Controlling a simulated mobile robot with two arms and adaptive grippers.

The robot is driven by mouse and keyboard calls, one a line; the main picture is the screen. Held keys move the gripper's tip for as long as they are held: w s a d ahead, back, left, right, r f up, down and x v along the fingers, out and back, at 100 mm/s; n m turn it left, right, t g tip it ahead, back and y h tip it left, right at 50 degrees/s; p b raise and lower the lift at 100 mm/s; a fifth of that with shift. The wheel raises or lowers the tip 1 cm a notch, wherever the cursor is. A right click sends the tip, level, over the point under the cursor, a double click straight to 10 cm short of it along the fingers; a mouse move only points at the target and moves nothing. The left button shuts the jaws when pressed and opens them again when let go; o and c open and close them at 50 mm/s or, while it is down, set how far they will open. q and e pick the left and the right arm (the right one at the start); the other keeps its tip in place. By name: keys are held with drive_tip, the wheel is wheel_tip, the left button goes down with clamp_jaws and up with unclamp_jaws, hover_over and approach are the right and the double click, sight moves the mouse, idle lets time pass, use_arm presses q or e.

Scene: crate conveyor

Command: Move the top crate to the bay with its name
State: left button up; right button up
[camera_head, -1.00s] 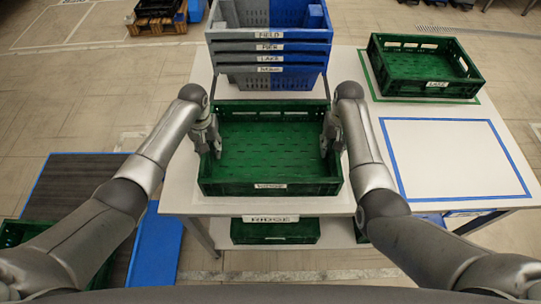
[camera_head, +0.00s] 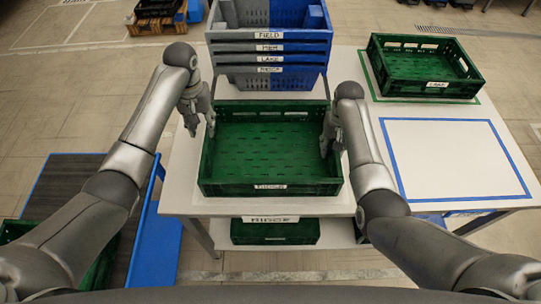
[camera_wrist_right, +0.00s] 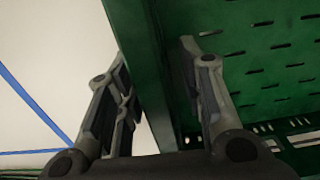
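A green crate (camera_head: 270,187) stands on the white table in front of me, with a small label on its front wall that is too blurred to read surely. My left gripper (camera_head: 200,122) is open and empty, just outside the crate's left wall near its back corner. My right gripper (camera_head: 331,138) is at the crate's right wall. In the right wrist view, the right gripper (camera_wrist_right: 158,95) is open, with one finger on each side of the green wall (camera_wrist_right: 147,60). A gap shows between the outer finger and the wall.
Nested blue-grey crates (camera_head: 269,47) with several name labels stand behind. Another green crate (camera_head: 425,85) sits in a green outline at back right. A blue outline (camera_head: 455,119) on the right is empty. A RIDGE sign (camera_head: 270,219) hangs at the front edge above a lower green crate (camera_head: 275,232).

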use_arm(q)
drive_tip(key=shift+r, duration=0.1)
use_arm(e)
wheel_tip(320, 180, up, 12)
idle(0.4)
idle(0.4)
